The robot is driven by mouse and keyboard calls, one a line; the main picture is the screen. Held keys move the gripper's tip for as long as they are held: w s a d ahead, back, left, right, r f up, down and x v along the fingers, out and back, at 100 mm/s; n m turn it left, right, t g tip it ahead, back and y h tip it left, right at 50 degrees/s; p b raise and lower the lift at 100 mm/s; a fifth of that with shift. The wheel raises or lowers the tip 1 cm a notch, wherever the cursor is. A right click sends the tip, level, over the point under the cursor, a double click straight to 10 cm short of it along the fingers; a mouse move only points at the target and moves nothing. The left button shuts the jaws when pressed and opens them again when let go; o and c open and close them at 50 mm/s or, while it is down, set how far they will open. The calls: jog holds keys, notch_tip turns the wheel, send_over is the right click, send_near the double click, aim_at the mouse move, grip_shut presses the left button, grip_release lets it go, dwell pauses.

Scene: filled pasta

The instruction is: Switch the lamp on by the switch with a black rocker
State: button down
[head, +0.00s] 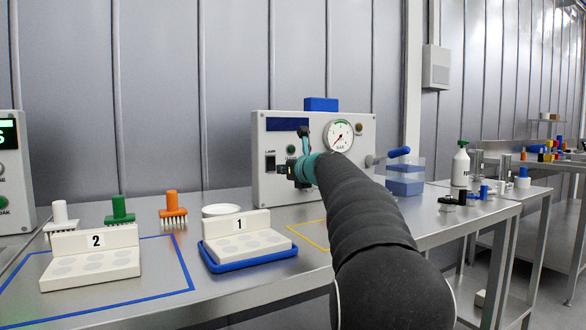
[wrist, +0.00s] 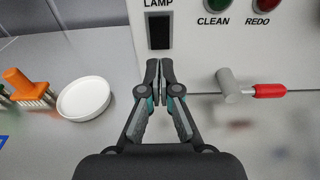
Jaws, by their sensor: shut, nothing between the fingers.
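The switch with a black rocker (wrist: 160,32) sits under the word LAMP on the pale panel (wrist: 240,50). In the head view the rocker (head: 270,163) shows at the left of the panel face (head: 350,178). My gripper (wrist: 159,62) is shut and empty, with its tips pointing at the panel just below the rocker in the wrist view. I cannot tell whether the tips touch anything. In the head view my gripper (head: 284,170) is near the panel, just right of the rocker, partly hidden by my arm. No lamp shows clearly as lit.
Right of the fingers a grey handle with a red end (wrist: 262,90) sticks out. A green button (wrist: 217,4) and a red button (wrist: 265,4) are above it. A white dish (wrist: 84,98) and an orange brush (wrist: 25,84) lie left. Mould 1 (head: 245,245) is in front.

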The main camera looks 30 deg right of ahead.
aim_at(272, 169)
jog(key=shift+w+f+p, duration=0.15)
jog(key=shift+w+p, duration=0.05)
jog(key=shift+w, duration=1.05)
jog(key=shift+w+f+p, duration=0.15)
jog(key=shift+w, duration=1.05)
jog(key=shift+a, duration=0.1)
